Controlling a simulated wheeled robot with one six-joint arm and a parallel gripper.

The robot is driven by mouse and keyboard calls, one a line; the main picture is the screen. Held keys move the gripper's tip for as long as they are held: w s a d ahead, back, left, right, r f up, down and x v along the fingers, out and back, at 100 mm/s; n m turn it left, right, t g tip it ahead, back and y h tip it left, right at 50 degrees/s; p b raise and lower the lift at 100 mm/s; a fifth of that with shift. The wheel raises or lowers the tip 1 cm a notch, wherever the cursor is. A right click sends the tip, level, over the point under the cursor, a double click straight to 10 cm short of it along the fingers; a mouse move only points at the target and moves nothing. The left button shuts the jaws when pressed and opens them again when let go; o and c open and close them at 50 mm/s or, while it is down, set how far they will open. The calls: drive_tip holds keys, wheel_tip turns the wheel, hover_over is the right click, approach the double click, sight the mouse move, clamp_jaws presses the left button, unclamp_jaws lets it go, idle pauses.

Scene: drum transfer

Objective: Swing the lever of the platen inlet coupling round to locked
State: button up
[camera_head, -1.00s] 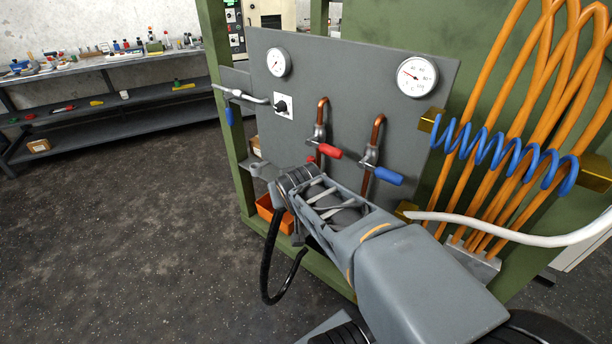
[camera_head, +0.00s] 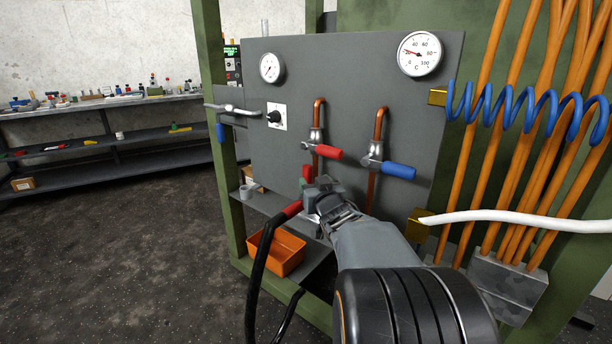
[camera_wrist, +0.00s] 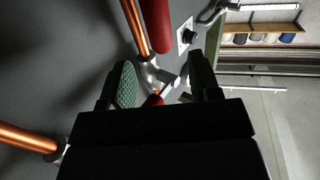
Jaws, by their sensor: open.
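My gripper (camera_head: 324,187) is low in front of the grey panel, below the red-handled valve. In the wrist view its two jaws (camera_wrist: 158,78) are apart, with a metal fitting (camera_wrist: 148,74) and a small red part (camera_wrist: 154,100) visible beyond and between them. In the head view an upright red lever-like part (camera_head: 307,173) stands just left of my gripper. A black hose with a red sleeve (camera_head: 293,208) runs up to the coupling area there. My gripper hides most of the coupling, so its lever's angle and any contact cannot be told.
The red valve handle (camera_head: 328,152) and blue valve handle (camera_head: 398,170) project from copper pipes close above my arm. An orange bin (camera_head: 277,252) sits below left. A white hose (camera_head: 510,216) and orange hoses are at right. The floor at left is clear.

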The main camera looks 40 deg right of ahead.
sight(306, 170)
drive_tip(key=b+x, duration=0.1)
drive_tip(key=x, duration=0.8)
drive_tip(key=shift+w+d, duration=0.1)
drive_tip(key=shift+w, duration=0.05)
clamp_jaws()
drive_tip(key=shift+d, duration=0.1)
